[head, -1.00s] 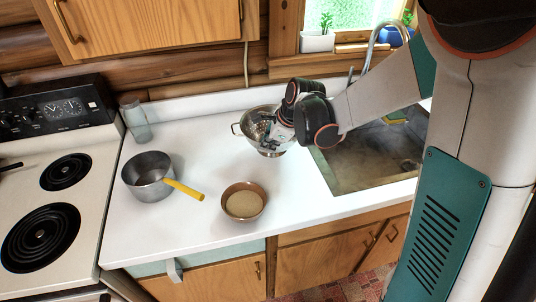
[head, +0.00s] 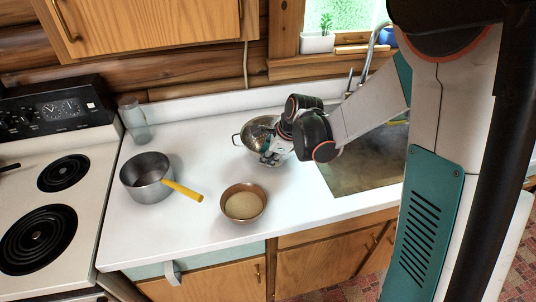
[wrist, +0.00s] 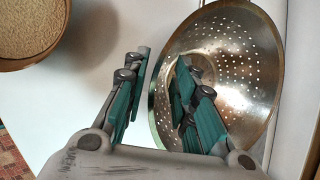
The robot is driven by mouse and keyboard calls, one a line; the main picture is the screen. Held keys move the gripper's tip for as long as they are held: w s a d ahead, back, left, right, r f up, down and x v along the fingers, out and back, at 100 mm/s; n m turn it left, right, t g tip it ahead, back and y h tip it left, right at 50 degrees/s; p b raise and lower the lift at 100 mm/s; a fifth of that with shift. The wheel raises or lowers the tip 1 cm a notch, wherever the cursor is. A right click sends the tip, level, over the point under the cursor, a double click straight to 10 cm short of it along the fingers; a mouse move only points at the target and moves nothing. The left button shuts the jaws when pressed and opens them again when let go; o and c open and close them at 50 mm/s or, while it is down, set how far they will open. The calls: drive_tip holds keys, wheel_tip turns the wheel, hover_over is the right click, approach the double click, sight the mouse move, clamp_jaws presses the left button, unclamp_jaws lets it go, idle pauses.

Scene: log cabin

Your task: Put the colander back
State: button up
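The metal colander (head: 258,134) is on the white counter left of the sink, and its loop handle shows at its left. In the wrist view the colander (wrist: 235,60) fills the right side, with its perforated inside facing the camera. My gripper (head: 268,158) is at the colander's near right side and hides part of it. In the wrist view my gripper (wrist: 161,62) has its fingers apart. The left finger shows over the counter outside the rim, and the right finger shows over the bowl. I cannot tell whether either finger touches it.
A saucepan (head: 146,176) with a yellow handle and a brown bowl (head: 244,202) stand on the counter to the left and front. A glass jar (head: 135,120) is near the stove (head: 50,190). The sink (head: 362,165) lies to the right. Counter between saucepan and colander is clear.

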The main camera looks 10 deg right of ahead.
drive_tip(key=p+v, duration=0.3)
drive_tip(key=v, duration=0.8)
drive_tip(key=s+r+n+t+h, duration=0.1)
drive_tip(key=s+r+n, duration=0.3)
drive_tip(key=s+n, duration=0.6)
drive_tip(key=s+r+n+t+h, duration=0.1)
drive_tip(key=s+r+n, duration=0.3)
drive_tip(key=s+n, duration=0.6)
drive_tip(key=shift+s+d+r+n+h, duration=0.4)
drive_tip(key=shift+n+h, duration=0.1)
drive_tip(key=shift+n, duration=0.4)
drive_tip(key=shift+f, duration=0.15)
wheel_tip(320, 180, down, 5)
drive_tip(key=b, duration=0.4)
drive_tip(key=shift+b, duration=0.4)
